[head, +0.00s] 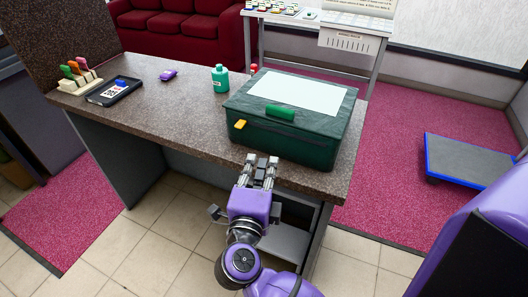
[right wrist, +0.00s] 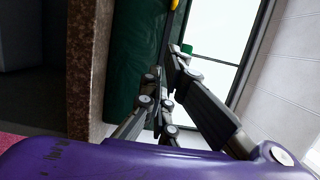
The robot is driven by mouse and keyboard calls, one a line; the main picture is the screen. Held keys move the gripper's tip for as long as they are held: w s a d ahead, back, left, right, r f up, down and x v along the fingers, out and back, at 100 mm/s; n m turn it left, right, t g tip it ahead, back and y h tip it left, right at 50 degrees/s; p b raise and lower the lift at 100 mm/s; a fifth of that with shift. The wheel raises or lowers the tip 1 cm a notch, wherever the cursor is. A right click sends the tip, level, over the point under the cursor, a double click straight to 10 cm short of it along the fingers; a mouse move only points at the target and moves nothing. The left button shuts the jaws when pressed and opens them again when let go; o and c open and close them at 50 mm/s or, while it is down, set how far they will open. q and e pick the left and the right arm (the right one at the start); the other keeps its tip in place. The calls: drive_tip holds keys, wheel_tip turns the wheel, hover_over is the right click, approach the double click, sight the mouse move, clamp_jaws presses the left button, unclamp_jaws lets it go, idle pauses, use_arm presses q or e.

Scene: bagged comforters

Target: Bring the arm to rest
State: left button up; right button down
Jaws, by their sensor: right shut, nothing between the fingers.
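My right gripper (head: 262,161) shows in the head view at the front edge of the speckled counter (head: 180,122), just before the dark green bagged comforter (head: 285,150). Its fingers are shut and empty. In the right wrist view the fingers (right wrist: 160,85) point towards the green bag (right wrist: 133,70), with the counter's edge (right wrist: 90,60) at the left. Whether the fingertips touch the bag cannot be told. The bag has a pale top panel, a green handle and a yellow tag. My left gripper is not in view.
A teal bottle (head: 220,77), a purple item (head: 168,75), a black tray (head: 114,92) and a holder with coloured handles (head: 80,78) stand on the counter. A blue-edged platform (head: 470,162) lies on the pink carpet at right. A red sofa (head: 185,25) is behind.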

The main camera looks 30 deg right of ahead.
drive_tip(key=w+a+r+n+t+y, duration=0.1)
drive_tip(key=a+r+n+t+y, duration=0.3)
drive_tip(key=a+r+n+t, duration=0.25)
drive_tip(key=s+a+f+n+g+y, duration=0.25)
drive_tip(key=a+f+n+y, duration=0.45)
drive_tip(key=f+n+y, duration=0.55)
drive_tip(key=s+d+f+n+g+h+p, duration=0.1)
drive_tip(key=s+d+f+n+g, duration=0.2)
drive_tip(key=f, duration=0.4)
drive_tip(key=s+d+f+n+g+h, duration=0.1)
drive_tip(key=s+f+n+g+h, duration=0.15)
drive_tip(key=s+f, duration=0.4)
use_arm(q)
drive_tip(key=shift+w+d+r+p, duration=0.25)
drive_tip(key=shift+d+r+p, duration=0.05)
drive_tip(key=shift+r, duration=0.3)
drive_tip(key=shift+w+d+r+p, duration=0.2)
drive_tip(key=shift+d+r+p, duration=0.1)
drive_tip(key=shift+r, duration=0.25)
use_arm(e)
drive_tip(key=s+d+f+g+h, duration=0.1)
drive_tip(key=s+d+f+g, duration=0.1)
drive_tip(key=s+d+f, duration=0.2)
drive_tip(key=s+d+f+g+h, duration=0.1)
drive_tip(key=s+d+f, duration=0.4)
drive_tip(key=s, duration=0.6)
wheel_tip(320, 180, down, 2)
drive_tip(key=shift+s+f+n+g, duration=0.2)
drive_tip(key=shift+n+g, duration=0.25)
drive_tip(key=shift+g, duration=0.4)
